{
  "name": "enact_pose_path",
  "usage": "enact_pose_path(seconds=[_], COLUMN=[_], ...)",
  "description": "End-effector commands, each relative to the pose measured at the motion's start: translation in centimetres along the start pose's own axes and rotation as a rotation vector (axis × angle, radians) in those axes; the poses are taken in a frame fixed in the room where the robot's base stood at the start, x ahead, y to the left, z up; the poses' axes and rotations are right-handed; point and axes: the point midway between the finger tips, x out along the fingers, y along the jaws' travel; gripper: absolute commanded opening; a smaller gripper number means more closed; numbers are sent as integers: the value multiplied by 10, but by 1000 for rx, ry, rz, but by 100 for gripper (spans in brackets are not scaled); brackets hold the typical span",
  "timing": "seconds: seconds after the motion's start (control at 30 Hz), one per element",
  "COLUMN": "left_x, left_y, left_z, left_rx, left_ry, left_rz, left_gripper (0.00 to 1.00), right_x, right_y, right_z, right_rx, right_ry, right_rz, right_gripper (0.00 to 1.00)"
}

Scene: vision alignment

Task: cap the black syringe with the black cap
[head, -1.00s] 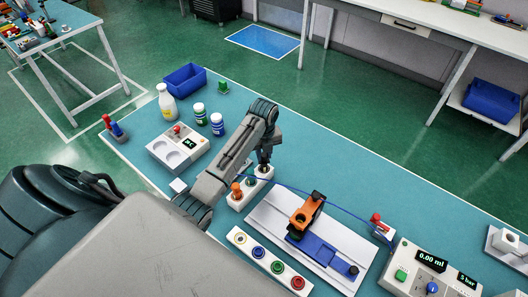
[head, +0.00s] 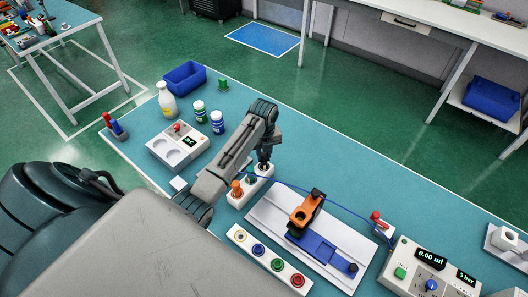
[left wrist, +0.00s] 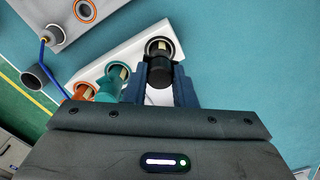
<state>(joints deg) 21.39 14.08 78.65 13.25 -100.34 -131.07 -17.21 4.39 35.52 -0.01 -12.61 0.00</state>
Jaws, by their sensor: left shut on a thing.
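My left gripper (head: 264,167) reaches down over the far end of a small white rack (head: 237,202). In the left wrist view its two blue-grey fingers (left wrist: 156,88) are shut on a black cylindrical piece, which looks like the black cap (left wrist: 160,72). A black ring with a pale inside shows just beyond it on the rack. I cannot tell whether the cap still sits in its slot. The black syringe is not clearly seen; an orange clamp (head: 306,210) on the blue fixture has a dark round inside that may be it. My right gripper is out of view.
An orange cap (head: 237,188) and a green cap (head: 251,179) stand close beside the gripper. A blue hose (head: 325,203) runs behind the fixture plate. A button strip (head: 268,258) lies in front; a control box (head: 408,282) stands at right.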

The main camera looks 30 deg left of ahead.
Motion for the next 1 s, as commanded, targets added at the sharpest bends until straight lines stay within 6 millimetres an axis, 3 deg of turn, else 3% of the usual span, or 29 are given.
enact_pose_path(seconds=[0.93,0.97,1.0], left_x=[6,6,6], left_y=[0,0,0], left_z=[0,0,0], left_rx=[0,0,0], left_ry=[1,1,1], left_rz=[1,1,0], left_gripper=[3,27,35], right_x=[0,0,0], right_y=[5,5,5], right_z=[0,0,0], right_rx=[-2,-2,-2], right_ry=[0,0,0], right_rz=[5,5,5], right_gripper=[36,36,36])
